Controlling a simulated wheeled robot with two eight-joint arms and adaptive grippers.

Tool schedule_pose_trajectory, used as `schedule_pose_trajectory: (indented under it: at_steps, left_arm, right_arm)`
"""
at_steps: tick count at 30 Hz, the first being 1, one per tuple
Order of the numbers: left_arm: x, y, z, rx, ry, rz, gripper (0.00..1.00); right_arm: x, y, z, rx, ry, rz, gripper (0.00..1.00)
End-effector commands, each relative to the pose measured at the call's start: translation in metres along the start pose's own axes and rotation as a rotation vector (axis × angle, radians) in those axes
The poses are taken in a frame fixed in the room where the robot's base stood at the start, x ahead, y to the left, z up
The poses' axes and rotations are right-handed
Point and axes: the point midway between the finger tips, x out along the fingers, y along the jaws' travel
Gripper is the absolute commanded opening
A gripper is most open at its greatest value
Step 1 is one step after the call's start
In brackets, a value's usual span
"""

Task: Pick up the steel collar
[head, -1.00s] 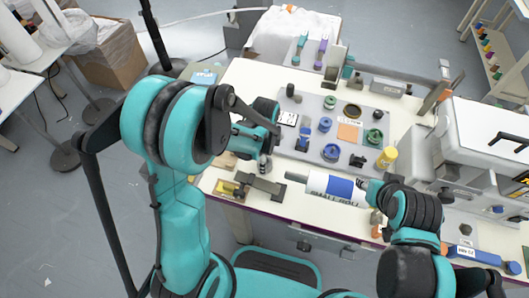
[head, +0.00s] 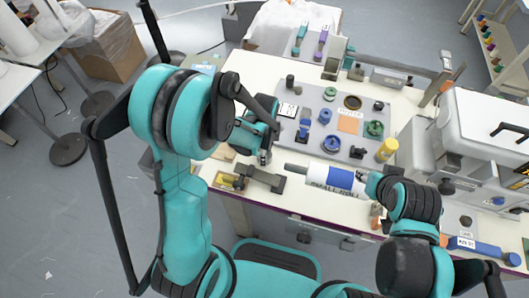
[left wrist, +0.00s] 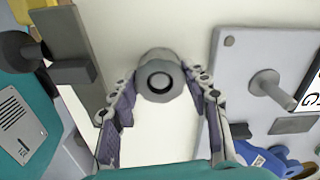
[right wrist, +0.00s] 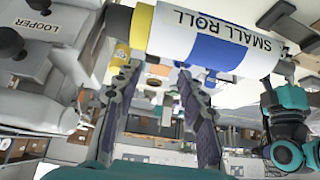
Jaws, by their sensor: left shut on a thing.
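The steel collar (left wrist: 160,76) is a short grey round piece with a dark hole, seen from above in the left wrist view. My left gripper (left wrist: 155,92) has one finger on each side of it and is shut on it, low over the white tabletop. In the head view this gripper (head: 264,157) is at the left edge of the grey board; the collar is hard to make out there. My right gripper (right wrist: 160,72) has its fingers apart with nothing between them, close to the roll marked SMALL ROLL (right wrist: 220,40).
The grey board (head: 345,104) carries several blue, green and dark parts. A dark grey block (head: 262,178) lies just in front of my left gripper. White machines (head: 485,125) fill the right side.

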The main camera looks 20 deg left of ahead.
Motion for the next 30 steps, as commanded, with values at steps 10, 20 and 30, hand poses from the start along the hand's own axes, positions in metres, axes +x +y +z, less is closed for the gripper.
schedule_pose_trajectory:
  at_steps: [10,20,30]
  left_arm:
    - [-0.011,0.000,0.000,0.000,0.000,-0.001,0.12]
    - [-0.025,0.000,0.000,0.000,0.000,0.000,0.12]
    - [-0.039,0.000,0.000,0.000,0.000,0.000,0.12]
  right_arm:
    - [-0.007,0.000,-0.005,0.000,0.000,0.000,0.40]
    - [-0.015,0.000,-0.011,0.000,0.000,0.000,0.40]
    - [-0.023,0.000,-0.016,0.000,0.000,0.000,0.40]
